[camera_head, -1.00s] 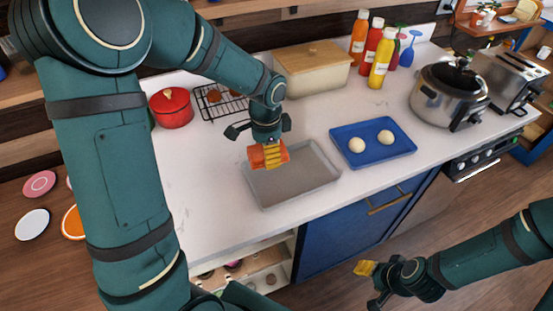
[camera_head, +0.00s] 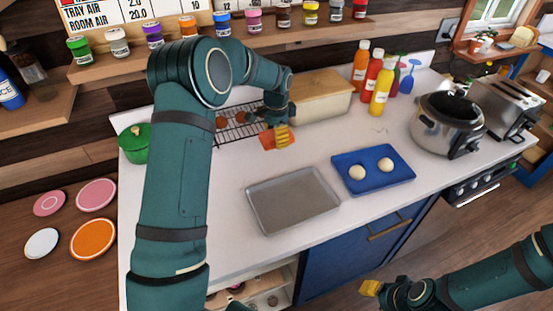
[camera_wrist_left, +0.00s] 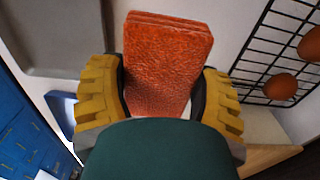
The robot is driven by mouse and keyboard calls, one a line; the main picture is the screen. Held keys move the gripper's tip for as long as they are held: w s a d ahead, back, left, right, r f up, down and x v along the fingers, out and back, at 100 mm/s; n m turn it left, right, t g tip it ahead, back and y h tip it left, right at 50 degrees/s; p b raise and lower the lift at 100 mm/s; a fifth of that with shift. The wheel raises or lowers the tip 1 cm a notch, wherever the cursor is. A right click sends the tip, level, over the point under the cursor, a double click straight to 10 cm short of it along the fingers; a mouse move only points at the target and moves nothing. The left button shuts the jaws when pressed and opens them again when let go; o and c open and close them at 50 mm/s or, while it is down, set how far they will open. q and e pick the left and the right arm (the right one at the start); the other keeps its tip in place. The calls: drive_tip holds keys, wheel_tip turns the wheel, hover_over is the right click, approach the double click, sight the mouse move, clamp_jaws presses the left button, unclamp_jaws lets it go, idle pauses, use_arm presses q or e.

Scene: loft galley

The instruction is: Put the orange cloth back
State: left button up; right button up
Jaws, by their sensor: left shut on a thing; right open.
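The orange cloth (camera_head: 268,141) is a folded, thick rectangular pad. My left gripper (camera_head: 281,134) is shut on it and holds it above the counter, beside the wire rack and behind the grey tray. In the left wrist view the cloth (camera_wrist_left: 165,50) sticks out between the two yellow fingers of the gripper (camera_wrist_left: 160,92), with its near end hidden between them. My right gripper (camera_head: 370,288) is low at the bottom edge of the head view, in front of the counter. It is empty, open and partly cut off.
The black wire rack (camera_head: 240,127) carries brown round items. A grey tray (camera_head: 292,201) lies empty. A blue tray (camera_head: 346,183) holds two dough balls. A beige box (camera_head: 322,96), bottles (camera_head: 381,80), a steel cooker (camera_head: 440,126) and a green pot (camera_head: 136,148) stand around. The counter between them is bare.

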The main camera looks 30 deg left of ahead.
sight(276, 162)
use_arm(q)
wheel_tip(276, 162, down, 9)
drive_tip(key=shift+f, duration=0.2)
idle(0.3)
drive_tip(key=shift+f, duration=0.15)
drive_tip(key=o, duration=1.1)
drive_tip(key=shift+o, duration=0.2)
wheel_tip(276, 162, up, 12)
drive_tip(key=shift+r, duration=0.2)
drive_tip(key=shift+f, duration=0.1)
